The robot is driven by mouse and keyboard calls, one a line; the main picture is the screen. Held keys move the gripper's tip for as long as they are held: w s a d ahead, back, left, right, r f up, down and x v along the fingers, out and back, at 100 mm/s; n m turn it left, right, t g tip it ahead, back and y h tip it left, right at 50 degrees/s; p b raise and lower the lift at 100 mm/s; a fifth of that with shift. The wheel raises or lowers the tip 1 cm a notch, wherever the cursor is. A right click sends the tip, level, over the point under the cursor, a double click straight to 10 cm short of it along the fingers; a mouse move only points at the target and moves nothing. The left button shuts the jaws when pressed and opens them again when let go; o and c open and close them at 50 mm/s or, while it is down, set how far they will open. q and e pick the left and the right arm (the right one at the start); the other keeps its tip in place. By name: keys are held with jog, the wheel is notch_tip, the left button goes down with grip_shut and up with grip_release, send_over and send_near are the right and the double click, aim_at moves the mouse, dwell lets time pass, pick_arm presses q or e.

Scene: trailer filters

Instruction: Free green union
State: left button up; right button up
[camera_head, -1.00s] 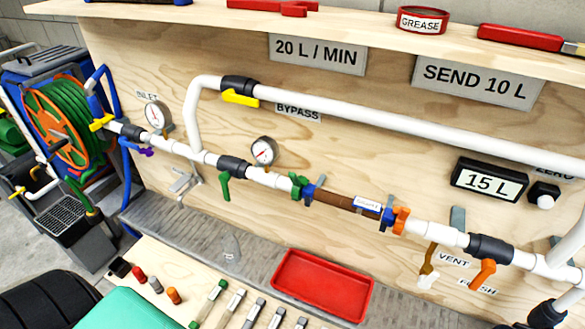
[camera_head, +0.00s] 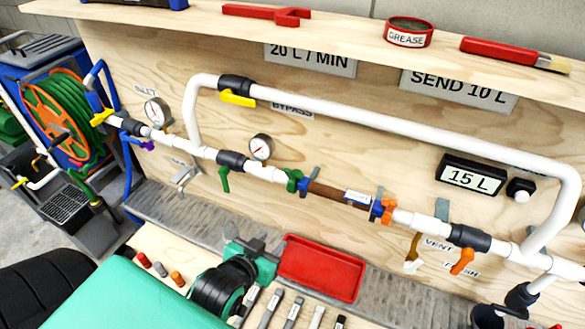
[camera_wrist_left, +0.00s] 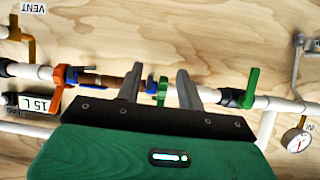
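The green union (camera_head: 293,181) sits on the white pipe line, at the left end of the brown filter section (camera_head: 335,193). An orange union (camera_head: 387,211) sits at the other end. My left gripper (camera_head: 253,243) is below and in front of the line, over the tool row, apart from the union. In the left wrist view its two grey fingers (camera_wrist_left: 158,88) are spread and empty. The green union (camera_wrist_left: 162,91) shows in the gap between them, farther off near the wall. My right gripper is not in view.
A red tray (camera_head: 322,268) lies below the filter, right of my left gripper. A green-handled valve (camera_head: 224,179) hangs from the line left of the union, with a gauge (camera_head: 261,147) above. A white bypass pipe (camera_head: 400,124) runs above. Several tools lie along the front bench.

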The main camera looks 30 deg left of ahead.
aim_at(288, 175)
pick_arm(q)
notch_tip(288, 175, up, 9)
jog(key=w+a+t, duration=0.2)
jog(key=w+t, duration=0.1)
jog(key=t, duration=0.2)
jog(key=shift+n+y, duration=0.4)
jog(key=w+p, duration=0.2)
jog(key=w, duration=0.3)
jog(key=w+p, duration=0.3)
jog(key=w, duration=0.3)
jog(key=shift+w+a+r, duration=0.15)
jog(key=shift+w+r, duration=0.05)
jog(key=shift+w, duration=0.1)
jog(key=shift+w+f+p, duration=0.15)
jog(key=shift+w+p, duration=0.15)
jog(key=shift+w, duration=0.45)
grip_shut()
